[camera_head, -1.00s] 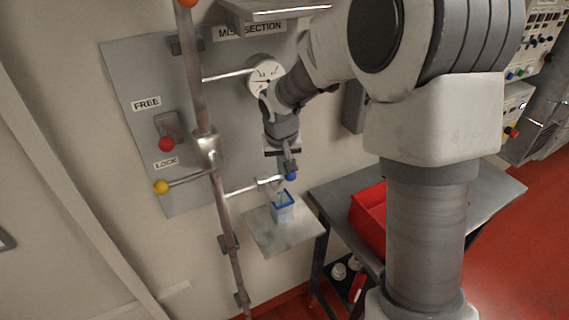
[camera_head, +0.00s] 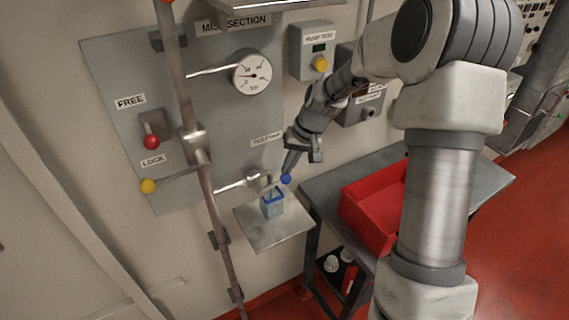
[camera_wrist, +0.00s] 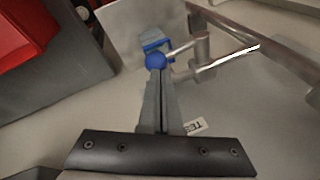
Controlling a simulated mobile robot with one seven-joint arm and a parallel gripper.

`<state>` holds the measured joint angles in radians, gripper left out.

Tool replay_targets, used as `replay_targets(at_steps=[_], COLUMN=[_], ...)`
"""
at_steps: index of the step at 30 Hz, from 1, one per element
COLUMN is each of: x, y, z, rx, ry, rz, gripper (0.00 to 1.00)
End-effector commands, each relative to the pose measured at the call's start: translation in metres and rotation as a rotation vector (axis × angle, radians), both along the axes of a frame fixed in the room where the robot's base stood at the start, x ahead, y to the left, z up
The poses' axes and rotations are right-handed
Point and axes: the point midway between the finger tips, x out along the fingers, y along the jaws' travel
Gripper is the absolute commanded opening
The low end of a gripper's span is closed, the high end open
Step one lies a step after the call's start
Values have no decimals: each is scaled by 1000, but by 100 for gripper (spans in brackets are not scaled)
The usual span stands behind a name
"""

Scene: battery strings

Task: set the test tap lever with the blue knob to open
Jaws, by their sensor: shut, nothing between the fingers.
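The test tap's blue knob (camera_head: 286,179) is on the end of its short lever, to the right of the tap body (camera_head: 254,178). In the wrist view the blue knob (camera_wrist: 155,61) is just beyond my fingertips, with the lever (camera_wrist: 182,49) running right to the pipe. My gripper (camera_head: 288,172) is shut and empty, its tips at or very near the knob; I cannot tell whether they touch. A blue-rimmed cup (camera_head: 272,207) stands on the small shelf (camera_head: 258,236) below the tap.
A gauge (camera_head: 251,72) is above. A red-knobbed lever (camera_head: 151,141) and a yellow-knobbed lever (camera_head: 148,186) are at left, by a vertical pipe (camera_head: 182,90). A red bin (camera_head: 362,214) stands on the table at right.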

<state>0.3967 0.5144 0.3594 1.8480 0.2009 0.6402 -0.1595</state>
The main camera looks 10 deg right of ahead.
Motion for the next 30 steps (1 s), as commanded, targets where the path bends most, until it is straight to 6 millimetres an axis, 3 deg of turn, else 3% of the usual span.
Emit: replay_targets(at_steps=[9,30], x=[2,2], y=[-6,-7], z=[-12,-14], rx=[22,21], ry=[9,9], rz=[2,2], gripper=[0,0])
